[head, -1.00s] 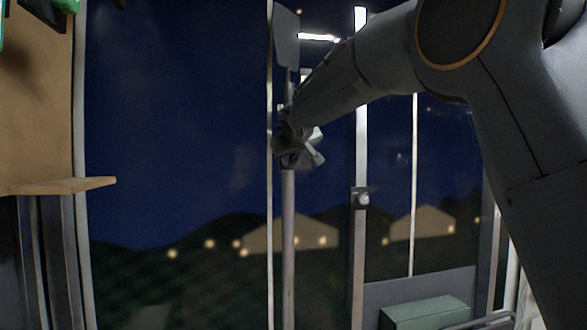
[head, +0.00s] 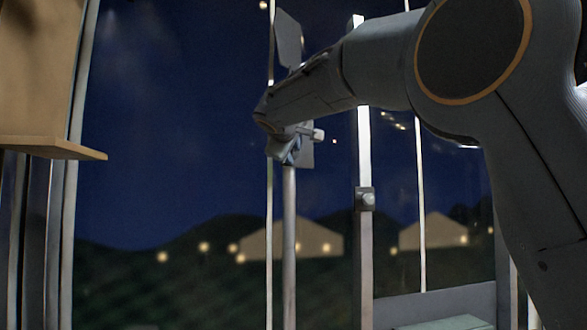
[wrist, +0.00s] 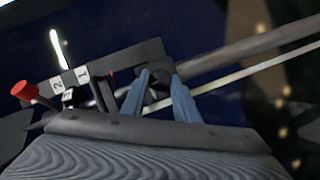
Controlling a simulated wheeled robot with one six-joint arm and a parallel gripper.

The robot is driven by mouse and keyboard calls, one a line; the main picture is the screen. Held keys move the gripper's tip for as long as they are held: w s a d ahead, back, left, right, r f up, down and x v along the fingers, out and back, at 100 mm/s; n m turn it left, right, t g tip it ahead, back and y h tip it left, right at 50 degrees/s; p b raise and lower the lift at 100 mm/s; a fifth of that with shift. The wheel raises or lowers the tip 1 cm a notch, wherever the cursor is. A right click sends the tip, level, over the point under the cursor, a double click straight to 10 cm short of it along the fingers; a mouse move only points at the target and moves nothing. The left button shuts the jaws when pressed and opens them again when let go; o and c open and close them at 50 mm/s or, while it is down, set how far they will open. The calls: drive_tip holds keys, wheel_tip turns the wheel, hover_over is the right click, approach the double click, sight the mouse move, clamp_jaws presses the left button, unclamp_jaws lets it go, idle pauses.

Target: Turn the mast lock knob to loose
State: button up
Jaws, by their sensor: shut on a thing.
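The mast (head: 289,240) is a grey upright pole in the head view, with a dark bracket plate (head: 307,150) near its top. My gripper (head: 286,150) is at the bracket, seen from behind the wrist, so its grip is partly hidden. In the wrist view, the two blue fingers of my gripper (wrist: 159,97) stand on either side of a small dark knob (wrist: 156,82), beside the pole. I take it for the mast lock knob. The fingers are shut on it. Its turn position cannot be read.
In the wrist view, a dark plate carries number labels (wrist: 82,74) and a red-tipped lever (wrist: 25,91). In the head view, a wooden shelf (head: 55,147) is at the left. A second post (head: 364,260) with a small knob block (head: 365,199) stands right of the mast.

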drive_tip(key=n+t+b, duration=0.1)
drive_tip(key=n+b, duration=0.1)
drive_tip(key=b, duration=0.1)
drive_tip(key=n+b, duration=0.2)
drive_tip(key=b, duration=0.1)
drive_tip(key=n+t+b, duration=0.1)
drive_tip(key=n+b, duration=0.1)
drive_tip(key=b, duration=0.1)
drive_tip(key=shift+a+f+n+t+h+b, duration=0.1)
drive_tip(key=shift+f+n+t+h+b, duration=0.2)
drive_tip(key=shift+f+n+h+b, duration=0.1)
drive_tip(key=shift+r, duration=0.15)
drive_tip(key=o, duration=1.1)
drive_tip(key=shift+c, duration=0.2)
drive_tip(key=s+b, duration=0.1)
drive_tip(key=s, duration=0.6)
drive_tip(key=shift+s+a+f+b, duration=0.35)
drive_tip(key=shift+a+f+b, duration=0.05)
